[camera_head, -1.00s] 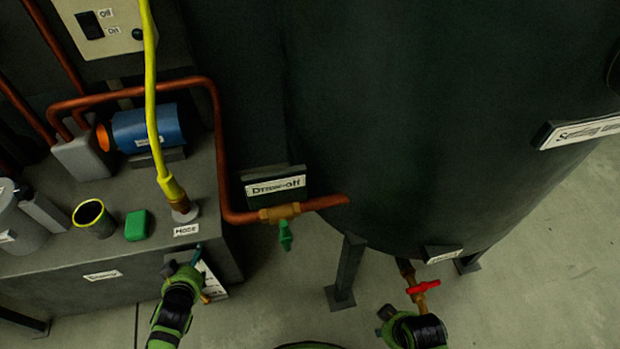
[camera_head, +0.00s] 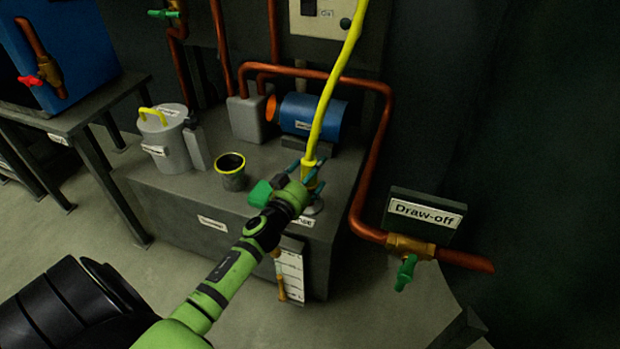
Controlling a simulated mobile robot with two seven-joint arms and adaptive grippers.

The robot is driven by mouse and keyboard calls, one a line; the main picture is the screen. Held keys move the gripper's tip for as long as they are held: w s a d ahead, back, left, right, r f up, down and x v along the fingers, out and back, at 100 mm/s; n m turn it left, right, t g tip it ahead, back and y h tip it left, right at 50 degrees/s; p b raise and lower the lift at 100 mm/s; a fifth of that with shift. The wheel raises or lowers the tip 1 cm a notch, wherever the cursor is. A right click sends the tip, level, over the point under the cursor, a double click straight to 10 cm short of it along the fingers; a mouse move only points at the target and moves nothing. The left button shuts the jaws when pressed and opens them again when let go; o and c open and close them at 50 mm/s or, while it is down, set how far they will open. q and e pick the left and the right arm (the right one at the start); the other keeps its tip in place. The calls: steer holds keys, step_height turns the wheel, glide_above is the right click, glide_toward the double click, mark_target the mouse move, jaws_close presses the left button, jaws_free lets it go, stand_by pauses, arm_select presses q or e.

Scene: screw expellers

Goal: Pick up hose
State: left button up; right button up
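My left gripper (camera_head: 306,178) is at this lower end. Its teal fingers are spread on either side of the fitting, and I cannot tell whether they touch it. The gripper hides part of the hose's base. My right gripper is out of view.
On the bench (camera_head: 195,195) stand a yellow-rimmed cup (camera_head: 232,180), a green block (camera_head: 260,193) beside my gripper, a grey can (camera_head: 163,140) and a blue motor (camera_head: 318,118). A copper pipe (camera_head: 372,170) runs close right of the hose to the draw-off valve (camera_head: 410,248).

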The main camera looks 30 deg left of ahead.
arm_select(q)
steer(key=shift+w, duration=0.3)
steer(key=c, duration=1.5)
steer(key=shift+r, duration=0.15)
